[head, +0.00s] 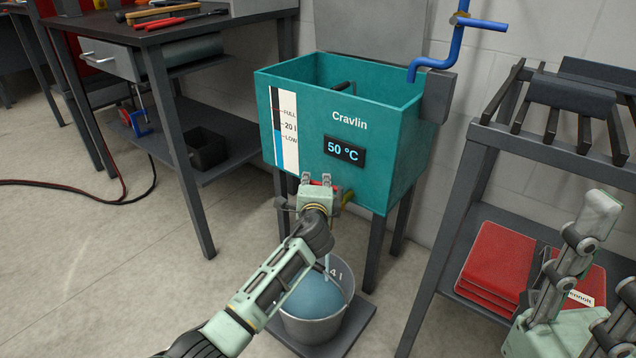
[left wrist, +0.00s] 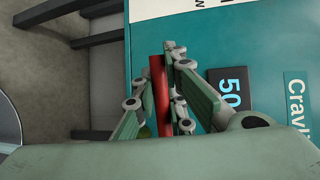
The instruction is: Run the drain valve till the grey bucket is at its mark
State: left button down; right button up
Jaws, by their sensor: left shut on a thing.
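The grey bucket (head: 312,328) stands on a dark plate under the teal tank (head: 385,150). Blue water (head: 308,298) lies in it, with its surface below the rim. A "4 l" mark (head: 337,273) shows on the inner wall; my arm hides part of the bucket. A thin pale streak, apparently running water (head: 326,264), shows above the water. My left gripper (head: 316,182) is at the tank's front, shut on the red valve handle (left wrist: 159,90), which stands between its fingers in the left wrist view. My right gripper (head: 614,245), cut off at the right edge, appears open and empty.
The tank bears a level gauge (head: 288,130) and a display (head: 345,150) reading 50 °C. A blue pipe (head: 455,45) hangs over its back right. A workbench (head: 160,35) stands left, a shelf rack (head: 545,140) with red cases (head: 495,262) right. Open floor lies at left.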

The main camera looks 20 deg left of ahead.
pick_arm(q)
jog(key=shift+s+f+n+g+y+b, duration=0.15)
jog(key=shift+s+n+g+y, duration=0.25)
jog(key=shift+n+y, duration=0.3)
jog(key=shift+s+n+g+y+b, duration=0.15)
jog(key=shift+s+n+g+y, duration=0.3)
jog(key=shift+y, duration=0.35)
jog(key=shift+w, duration=0.1)
jog(key=c, duration=1.8)
grip_release()
jog(key=shift+t, duration=0.25)
jog(key=v, duration=1.2)
